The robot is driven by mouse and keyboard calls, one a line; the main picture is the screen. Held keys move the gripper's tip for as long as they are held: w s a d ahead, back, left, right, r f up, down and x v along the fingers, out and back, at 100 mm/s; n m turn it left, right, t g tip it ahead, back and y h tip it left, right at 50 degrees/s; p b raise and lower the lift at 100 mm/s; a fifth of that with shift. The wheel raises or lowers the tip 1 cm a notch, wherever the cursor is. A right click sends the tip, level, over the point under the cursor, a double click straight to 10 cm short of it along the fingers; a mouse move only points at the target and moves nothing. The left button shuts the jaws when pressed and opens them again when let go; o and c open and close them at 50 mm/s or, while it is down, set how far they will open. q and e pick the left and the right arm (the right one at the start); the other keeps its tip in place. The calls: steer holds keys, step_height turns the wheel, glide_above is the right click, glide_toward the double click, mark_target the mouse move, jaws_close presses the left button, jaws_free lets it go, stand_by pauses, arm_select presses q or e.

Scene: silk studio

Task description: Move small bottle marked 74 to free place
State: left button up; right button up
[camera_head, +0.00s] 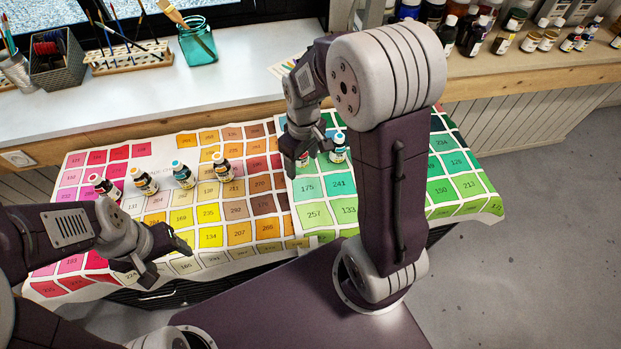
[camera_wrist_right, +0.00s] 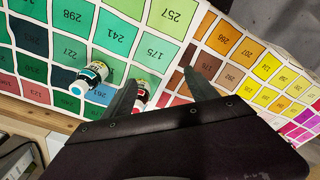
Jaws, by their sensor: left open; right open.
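Several small bottles stand on the colour charts; I cannot read 74 on any of them. In the head view, a red-labelled bottle (camera_head: 105,187), a white-capped bottle (camera_head: 144,182), a blue-capped bottle (camera_head: 183,175) and another white-capped bottle (camera_head: 222,168) stand on the left chart. A teal-capped bottle (camera_head: 338,149) stands right of my right gripper (camera_head: 306,157). In the wrist view, that gripper (camera_wrist_right: 160,80) is open, with a red-marked bottle (camera_wrist_right: 141,95) partly hidden by its left finger; the blue-capped bottle (camera_wrist_right: 89,79) is outside it. My left gripper (camera_head: 167,262) is open and empty over the left chart's front.
The left chart (camera_head: 165,150) and the green chart (camera_head: 490,205) cover the table. A white counter (camera_head: 130,108) behind holds a brush rack (camera_head: 125,57), a teal jar (camera_head: 198,45) and a dark basket (camera_head: 58,65). More bottles (camera_head: 505,35) line the back right shelf.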

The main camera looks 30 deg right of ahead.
steer(key=s+a+f+m, duration=0.1)
steer(key=s+m, duration=0.4)
steer(key=s, duration=0.4)
steer(key=shift+s+a+f, duration=0.2)
steer(key=shift+s+a, duration=0.1)
steer(key=shift+r, duration=0.15)
step_height(320, 180, up, 2)
steer(key=shift+p, duration=1.15)
